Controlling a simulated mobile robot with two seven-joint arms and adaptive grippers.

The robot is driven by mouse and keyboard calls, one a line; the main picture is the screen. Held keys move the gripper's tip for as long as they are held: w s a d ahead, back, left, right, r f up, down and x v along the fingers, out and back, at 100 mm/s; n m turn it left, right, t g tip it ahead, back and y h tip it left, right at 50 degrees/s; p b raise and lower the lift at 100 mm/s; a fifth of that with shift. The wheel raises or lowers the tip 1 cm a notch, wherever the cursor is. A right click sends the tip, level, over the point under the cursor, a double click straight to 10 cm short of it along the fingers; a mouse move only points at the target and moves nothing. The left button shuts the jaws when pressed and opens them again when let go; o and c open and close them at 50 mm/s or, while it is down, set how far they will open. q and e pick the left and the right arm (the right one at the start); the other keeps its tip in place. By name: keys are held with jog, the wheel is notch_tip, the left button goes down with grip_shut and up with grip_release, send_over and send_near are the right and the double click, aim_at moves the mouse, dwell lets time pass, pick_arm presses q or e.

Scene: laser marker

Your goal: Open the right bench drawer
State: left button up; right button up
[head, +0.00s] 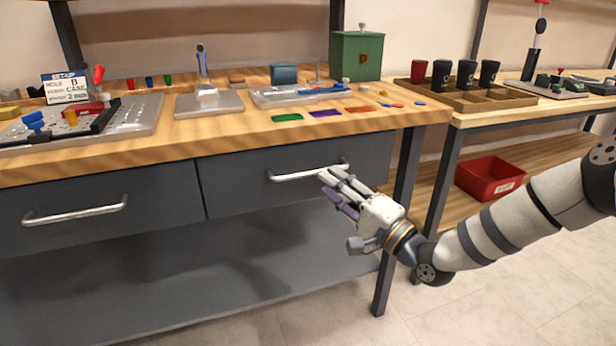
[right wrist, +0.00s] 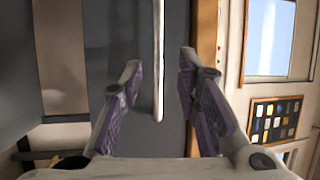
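The right bench drawer (head: 232,180) is a dark grey front under the wooden benchtop, and it looks closed, flush with the left drawer. Its pale bar handle (head: 296,175) runs across the front; it also shows in the right wrist view as a light bar (right wrist: 157,50). My right gripper (head: 336,186) is at the handle's right half, fingers pointing at the drawer front. In the right wrist view its purple-padded fingers (right wrist: 160,78) are apart, one on each side of the handle, with gaps visible. My left gripper is not in view.
The left drawer (head: 110,208) is closed beside it. A bench leg (head: 398,215) stands near my right forearm. A red bin (head: 489,178) sits on the neighbouring table's lower shelf. Tools and a green box (head: 345,60) stand on the benchtop. Floor before the drawers is clear.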

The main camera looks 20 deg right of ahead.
aim_at(313, 173)
jog(key=x, duration=0.6)
jog(key=shift+f, duration=0.15)
grip_shut()
